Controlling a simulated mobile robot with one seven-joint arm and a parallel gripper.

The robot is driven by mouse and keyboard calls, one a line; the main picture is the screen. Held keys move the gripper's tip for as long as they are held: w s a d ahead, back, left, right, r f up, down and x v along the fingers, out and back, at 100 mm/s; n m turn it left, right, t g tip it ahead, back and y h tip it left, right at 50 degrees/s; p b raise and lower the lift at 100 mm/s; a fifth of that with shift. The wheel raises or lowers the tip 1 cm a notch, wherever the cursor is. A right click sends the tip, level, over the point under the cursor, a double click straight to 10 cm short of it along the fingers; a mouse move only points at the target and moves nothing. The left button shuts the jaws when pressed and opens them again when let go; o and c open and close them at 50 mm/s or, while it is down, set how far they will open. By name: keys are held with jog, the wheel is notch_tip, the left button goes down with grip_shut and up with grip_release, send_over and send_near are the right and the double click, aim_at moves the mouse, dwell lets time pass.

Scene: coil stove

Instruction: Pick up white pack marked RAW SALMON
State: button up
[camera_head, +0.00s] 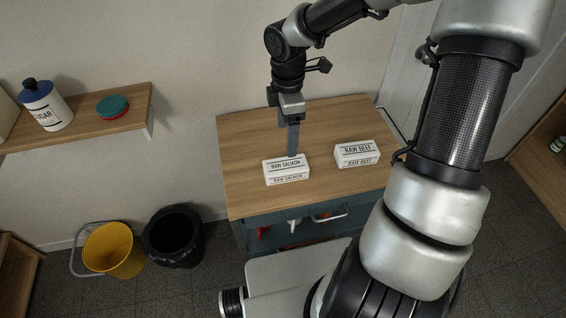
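The white pack marked RAW SALMON (287,172) lies on the left part of a wooden-topped cart (245,196). My gripper (293,150) points down just behind the pack's upper edge, with a finger beside or over it. Only one finger shows clearly, so I cannot tell whether the fingers are apart or whether they touch the pack. A second white pack, marked RAW BEEF (356,154), lies to the right on the same top.
A wall shelf (126,122) at left holds a sugar container (45,106) and a teal-and-red round tin (112,107). A yellow bucket (112,250) and a black bin (173,236) stand on the floor left of the cart. The cart top's back area is clear.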

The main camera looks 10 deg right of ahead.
jog(key=b, duration=0.1)
send_over(286, 164)
jog(key=f, duration=0.6)
jog(key=s+f, duration=0.1)
jog(key=f, duration=0.1)
jog(key=shift+f, duration=0.4)
jog(key=shift+w+f+b, duration=0.15)
jog(key=shift+w+f, duration=0.05)
jog(key=shift+f, duration=1.35)
jog(key=shift+w+f+b, duration=0.15)
jog(key=shift+w+f, duration=0.05)
jog(key=shift+f, duration=1.3)
jog(key=c, duration=1.4)
